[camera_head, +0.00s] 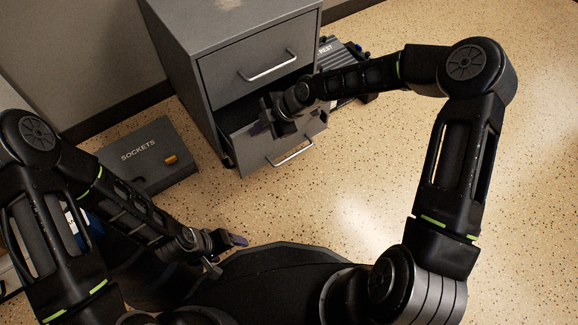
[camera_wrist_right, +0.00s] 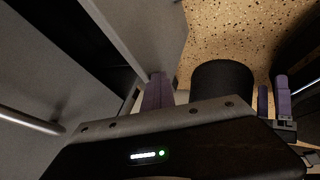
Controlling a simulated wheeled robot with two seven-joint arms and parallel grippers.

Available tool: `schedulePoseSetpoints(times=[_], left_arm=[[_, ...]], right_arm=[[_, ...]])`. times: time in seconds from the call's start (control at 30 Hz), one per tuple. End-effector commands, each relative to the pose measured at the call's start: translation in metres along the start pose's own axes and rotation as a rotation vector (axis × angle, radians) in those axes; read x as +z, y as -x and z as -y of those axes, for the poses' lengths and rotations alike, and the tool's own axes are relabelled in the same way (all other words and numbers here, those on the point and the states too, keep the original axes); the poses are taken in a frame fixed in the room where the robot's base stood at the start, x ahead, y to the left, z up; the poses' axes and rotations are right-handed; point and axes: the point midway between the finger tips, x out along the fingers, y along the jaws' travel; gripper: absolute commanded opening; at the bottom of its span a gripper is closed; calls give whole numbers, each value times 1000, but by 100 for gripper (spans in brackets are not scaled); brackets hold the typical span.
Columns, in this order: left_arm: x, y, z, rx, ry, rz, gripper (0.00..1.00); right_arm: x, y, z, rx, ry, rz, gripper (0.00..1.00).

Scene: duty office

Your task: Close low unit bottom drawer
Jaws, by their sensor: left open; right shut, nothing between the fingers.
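The low unit (camera_head: 190,70) is a grey metal cabinet at the top middle of the head view. Its bottom drawer (camera_head: 246,155) is pulled part way out, with a bar handle (camera_head: 290,153) on its front. My right gripper (camera_head: 262,127) is at the drawer's upper edge, above its opening. In the right wrist view its purple fingers (camera_wrist_right: 157,92) are together and empty, close to a grey panel; I cannot tell whether they touch it. My left gripper (camera_head: 238,240) is open and empty, low over the floor, well away from the drawer. It also shows in the wrist view (camera_wrist_right: 273,100).
The unit's upper drawer (camera_head: 262,62) is shut. A dark case marked SOCKETS (camera_head: 135,158) lies on the floor left of the unit. A dark ribbed item (camera_head: 345,60) lies to its right, partly behind my right arm. The speckled floor in front is clear.

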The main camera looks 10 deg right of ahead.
Motion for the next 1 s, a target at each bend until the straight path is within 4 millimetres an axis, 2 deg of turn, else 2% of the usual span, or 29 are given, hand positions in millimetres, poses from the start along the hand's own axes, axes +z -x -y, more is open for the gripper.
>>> schedulePoseSetpoints(times=[0.17, 0.33, 0.77, 1.0], left_arm=[[-11, -1, 2, 0, 0, 0, 76], [-15, -1, 3, 0, 0, 0, 76], [-15, -2, 3, 0, 0, 0, 76], [-2, -6, -4, 1, -1, 1, 76]], right_arm=[[0, -9, -18, 2, -1, 0, 0], [0, -12, -24, 2, -1, 0, 0], [0, -12, -24, 2, 0, 0, 0], [-1, -7, -10, 0, 2, 1, 0]])
